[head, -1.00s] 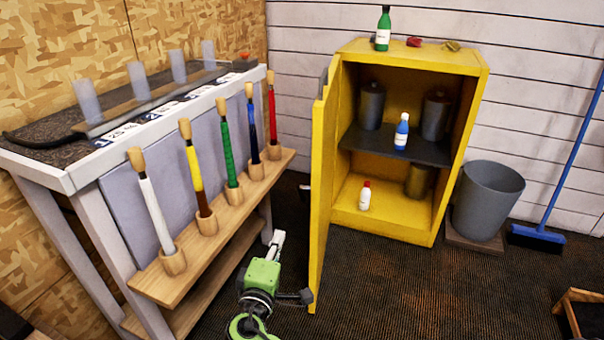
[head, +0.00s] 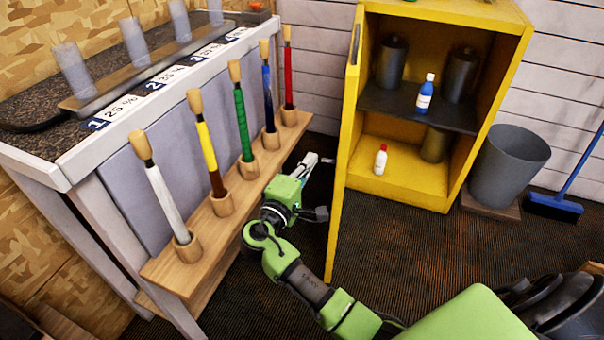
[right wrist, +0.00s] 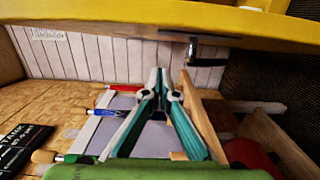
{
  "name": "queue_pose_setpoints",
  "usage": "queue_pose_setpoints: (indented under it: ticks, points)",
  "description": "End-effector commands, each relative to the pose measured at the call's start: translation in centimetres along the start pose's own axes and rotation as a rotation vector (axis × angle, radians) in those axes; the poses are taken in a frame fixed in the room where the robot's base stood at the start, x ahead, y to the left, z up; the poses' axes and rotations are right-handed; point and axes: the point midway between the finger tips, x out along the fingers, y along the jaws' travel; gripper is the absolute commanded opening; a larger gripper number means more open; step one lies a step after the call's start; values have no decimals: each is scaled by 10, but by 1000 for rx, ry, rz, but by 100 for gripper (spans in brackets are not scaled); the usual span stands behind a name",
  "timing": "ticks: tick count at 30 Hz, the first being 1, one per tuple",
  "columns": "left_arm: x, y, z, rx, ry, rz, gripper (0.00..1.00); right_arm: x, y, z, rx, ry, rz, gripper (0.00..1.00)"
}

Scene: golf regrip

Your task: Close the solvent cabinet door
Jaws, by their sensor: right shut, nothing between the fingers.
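The yellow solvent cabinet (head: 420,190) stands against the back wall. Its door (head: 343,170) is wide open, swung toward me and seen almost edge-on. In the right wrist view the yellow door (right wrist: 120,22) spans the top, with a dark handle (right wrist: 193,48) below it. My right gripper (head: 314,158) is shut and empty, on the left, outer side of the door, between it and the club rack. The fingers also show in the right wrist view (right wrist: 168,76), apparently not holding the handle. Whether the gripper touches the door is unclear. My left gripper is out of view.
A bench with a wooden rack (head: 225,222) of several colored grips stands close left of my right arm. Inside the cabinet are a blue bottle (head: 425,94), a white bottle (head: 380,160) and dark canisters. A grey bin (head: 508,168) and blue broom (head: 553,207) stand right.

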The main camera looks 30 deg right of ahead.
Motion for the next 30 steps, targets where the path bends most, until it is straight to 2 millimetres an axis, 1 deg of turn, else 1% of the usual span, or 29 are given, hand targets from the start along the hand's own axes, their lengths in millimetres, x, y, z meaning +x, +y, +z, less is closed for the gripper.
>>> queue_pose_setpoints:
  ticks: [1, 4, 6, 9, 12, 16, 26, 30]
  points:
    - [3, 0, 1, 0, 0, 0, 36, 12, 0, 0, 0, -2, 4, 0]
    - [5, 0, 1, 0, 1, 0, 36, 31, 0, 0, 0, -2, 4, 0]
    - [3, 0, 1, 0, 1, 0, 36, 31, -1, 15, -1, -1, 0, 0]
    - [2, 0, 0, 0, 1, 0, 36, 34, 0, 27, -2, 0, 1, 0]
    - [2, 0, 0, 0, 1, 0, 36, 35, 0, 35, -1, 1, -1, 0]
    - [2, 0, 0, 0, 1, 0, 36, 36, 0, 39, -1, 1, 0, 0]
    - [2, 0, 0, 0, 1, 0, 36, 36, 0, 39, 0, 2, -1, 0]
    - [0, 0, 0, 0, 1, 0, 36, 37, 0, 45, -2, 15, 0, 0]
